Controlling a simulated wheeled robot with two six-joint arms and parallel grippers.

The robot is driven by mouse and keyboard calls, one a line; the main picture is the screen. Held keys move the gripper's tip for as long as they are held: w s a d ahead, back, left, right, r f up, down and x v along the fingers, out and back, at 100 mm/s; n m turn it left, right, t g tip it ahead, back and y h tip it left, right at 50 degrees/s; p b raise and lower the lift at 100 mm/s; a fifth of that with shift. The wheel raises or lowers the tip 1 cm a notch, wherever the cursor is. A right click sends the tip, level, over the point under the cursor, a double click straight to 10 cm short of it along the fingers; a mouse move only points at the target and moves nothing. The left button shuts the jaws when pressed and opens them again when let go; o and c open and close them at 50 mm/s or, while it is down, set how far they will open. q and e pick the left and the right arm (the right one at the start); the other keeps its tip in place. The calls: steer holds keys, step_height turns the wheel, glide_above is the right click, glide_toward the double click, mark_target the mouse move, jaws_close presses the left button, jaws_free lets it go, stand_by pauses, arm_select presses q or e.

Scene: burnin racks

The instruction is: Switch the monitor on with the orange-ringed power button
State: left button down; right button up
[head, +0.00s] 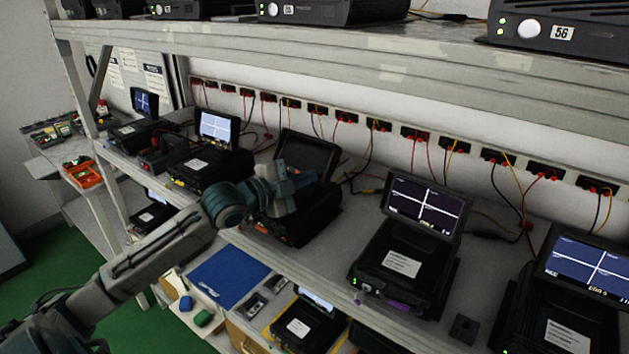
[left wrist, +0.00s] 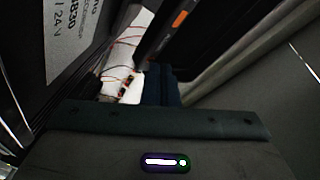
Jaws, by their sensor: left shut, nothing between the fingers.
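The monitor with a dark screen (head: 308,152) stands tilted on a black unit in the middle of the shelf; the other monitors nearby are lit. My left gripper (head: 299,180) is shut and empty, right in front of the lower part of this screen. I cannot tell whether it touches. In the left wrist view, an orange mark (left wrist: 181,20) shows on a dark panel beyond the gripper's blue-grey fingers (left wrist: 162,84). Whether it is the power button's ring is unclear. No button can be made out in the head view. My right gripper is not in view.
Lit monitors on black units stand to the left (head: 217,126) and right (head: 425,205). Cables hang from a socket strip (head: 415,133) behind. An upper shelf (head: 380,62) crosses above my arm. A blue mat (head: 228,277) lies on a lower level.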

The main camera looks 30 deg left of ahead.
arm_select(q)
steer(key=shift+f, duration=0.1)
stand_by(0.5)
steer(key=shift+s+r+p, duration=0.25)
steer(key=shift+r+p, duration=0.15)
steer(key=shift+p, duration=0.15)
steer(key=shift+s+r, duration=0.15)
steer(key=shift+s, duration=0.15)
